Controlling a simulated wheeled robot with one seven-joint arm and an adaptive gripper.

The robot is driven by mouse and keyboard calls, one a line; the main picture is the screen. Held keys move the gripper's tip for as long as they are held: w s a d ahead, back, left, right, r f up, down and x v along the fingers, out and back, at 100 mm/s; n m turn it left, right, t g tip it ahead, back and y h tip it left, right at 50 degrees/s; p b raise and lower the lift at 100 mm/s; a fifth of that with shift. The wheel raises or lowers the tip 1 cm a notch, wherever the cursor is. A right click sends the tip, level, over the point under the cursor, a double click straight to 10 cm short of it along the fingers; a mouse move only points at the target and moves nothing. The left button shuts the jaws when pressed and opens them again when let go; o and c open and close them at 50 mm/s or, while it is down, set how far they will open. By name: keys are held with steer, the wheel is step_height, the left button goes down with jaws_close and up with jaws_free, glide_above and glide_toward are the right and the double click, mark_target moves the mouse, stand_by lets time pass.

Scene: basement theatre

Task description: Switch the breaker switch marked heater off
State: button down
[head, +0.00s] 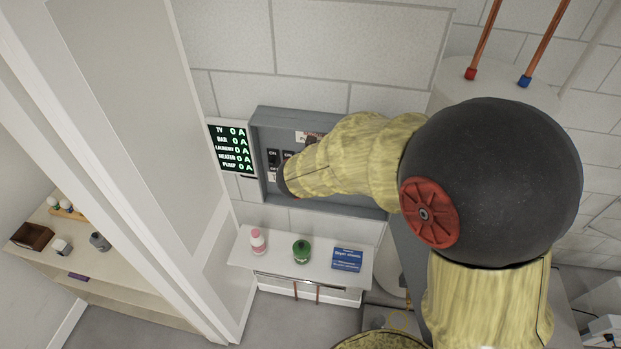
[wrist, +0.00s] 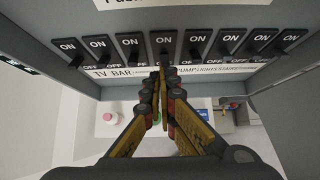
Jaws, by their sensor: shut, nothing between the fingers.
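The grey breaker box (head: 345,118) is on the block wall, mostly covered by my arm in the head view. In the wrist view a row of several black switches runs across the box, each with ON above and OFF below. The label strip (wrist: 112,73) reads TV, BAR, then partly hidden words, then PUMP and LIGHTS. The word heater is not readable there. My gripper (wrist: 160,77) is shut and empty, its tips at the strip just below the fourth switch from the left (wrist: 163,46). Whether they touch it I cannot tell.
A display (head: 231,149) left of the box lists TV, BAR, LAUNDRY, HEATER and PUMP, each at 0 A. Below, a white shelf (head: 275,262) holds a pink-white bottle (head: 258,241), a green container (head: 301,251) and a blue sign (head: 347,259). A white tank (head: 455,85) stands right.

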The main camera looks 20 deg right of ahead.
steer(key=f+v, duration=0.1)
steer(key=v, duration=0.7)
steer(key=shift+s+a, duration=0.3)
steer(key=shift+s, duration=0.2)
